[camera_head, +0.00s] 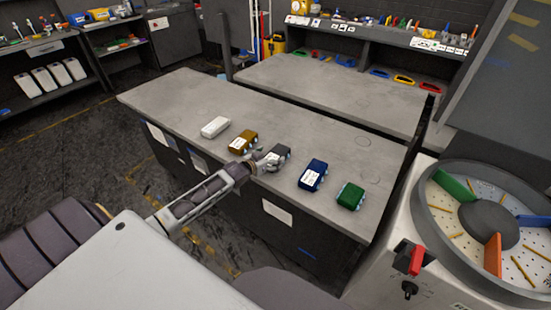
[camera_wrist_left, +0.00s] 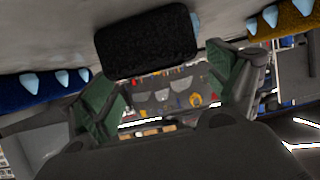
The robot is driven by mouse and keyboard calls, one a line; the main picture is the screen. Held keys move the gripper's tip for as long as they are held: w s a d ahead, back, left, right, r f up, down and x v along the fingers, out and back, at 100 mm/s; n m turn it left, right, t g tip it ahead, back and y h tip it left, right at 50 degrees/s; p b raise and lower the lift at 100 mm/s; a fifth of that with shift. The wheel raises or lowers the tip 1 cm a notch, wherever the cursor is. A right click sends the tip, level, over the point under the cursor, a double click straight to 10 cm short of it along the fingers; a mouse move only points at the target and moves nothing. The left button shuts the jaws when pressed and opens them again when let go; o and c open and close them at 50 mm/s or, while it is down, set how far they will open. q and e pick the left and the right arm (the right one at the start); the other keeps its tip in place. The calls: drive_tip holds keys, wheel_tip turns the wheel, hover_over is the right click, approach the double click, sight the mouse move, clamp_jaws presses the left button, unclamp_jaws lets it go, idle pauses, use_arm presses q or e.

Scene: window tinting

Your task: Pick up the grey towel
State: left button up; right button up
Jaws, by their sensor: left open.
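The grey towel (camera_head: 281,151) is a small dark bundle on the grey table, in the middle of a row of coloured bundles. My left gripper (camera_head: 266,162) is at the near side of this towel and partly covers it. In the left wrist view, which shows the table upside down, the towel (camera_wrist_left: 147,44) looks almost black and sits just beyond the two green-padded fingers. The fingers of my left gripper (camera_wrist_left: 168,78) are spread apart with nothing held between them. I cannot tell whether they touch the towel. My right gripper is not in view.
White (camera_head: 214,127), brown-yellow (camera_head: 243,141), blue (camera_head: 313,174) and green (camera_head: 350,195) bundles share the table (camera_head: 190,92) with the grey towel. A round machine with coloured paddles (camera_head: 487,222) stands at the right. The table behind the row is clear.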

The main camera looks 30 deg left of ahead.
sight(275, 157)
use_arm(q)
drive_tip(key=shift+x, duration=1.25)
drive_tip(key=c, duration=1.2)
